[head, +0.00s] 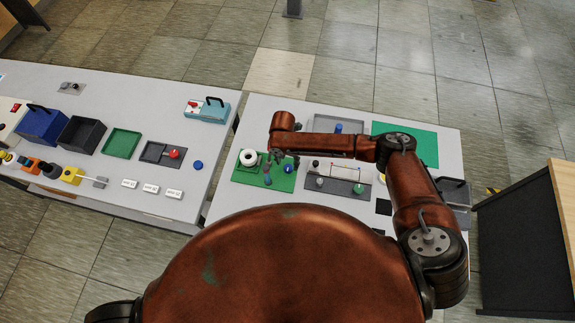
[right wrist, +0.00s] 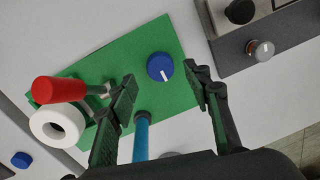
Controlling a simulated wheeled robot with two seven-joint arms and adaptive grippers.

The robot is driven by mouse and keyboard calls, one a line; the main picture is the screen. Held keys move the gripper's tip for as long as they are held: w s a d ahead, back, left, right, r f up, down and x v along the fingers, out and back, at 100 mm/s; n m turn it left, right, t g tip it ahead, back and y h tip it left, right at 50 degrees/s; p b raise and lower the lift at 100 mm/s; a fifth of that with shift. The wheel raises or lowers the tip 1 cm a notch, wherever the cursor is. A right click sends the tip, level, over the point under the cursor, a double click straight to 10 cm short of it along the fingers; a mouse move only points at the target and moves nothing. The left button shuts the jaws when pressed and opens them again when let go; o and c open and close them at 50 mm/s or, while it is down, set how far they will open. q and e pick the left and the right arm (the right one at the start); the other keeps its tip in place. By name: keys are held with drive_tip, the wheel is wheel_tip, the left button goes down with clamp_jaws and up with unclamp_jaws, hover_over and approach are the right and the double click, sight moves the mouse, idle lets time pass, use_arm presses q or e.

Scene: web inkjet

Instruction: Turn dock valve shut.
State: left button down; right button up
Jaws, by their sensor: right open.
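A green board (right wrist: 180,42) carries a blue round knob (right wrist: 160,67) with a white pointer mark, a red handle (right wrist: 60,90) on a metal stem, a white ring (right wrist: 57,126) and a blue upright rod (right wrist: 141,135). No label shows which part is the dock valve. In the head view the green board (head: 247,178) lies at the left of the right-hand table. My right gripper (head: 277,158) hangs over it; in the wrist view its open fingers (right wrist: 160,77) appear on either side of the blue knob, with nothing held. My left gripper is not in view.
A grey panel (head: 325,184) with knobs stands just right of the board, with a grey tray (head: 352,125) behind it. A gap separates the tables.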

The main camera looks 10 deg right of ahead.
sight(286, 167)
wheel_tip(286, 167, up, 9)
drive_tip(key=shift+a, duration=0.25)
drive_tip(key=shift+w, duration=0.1)
idle(0.4)
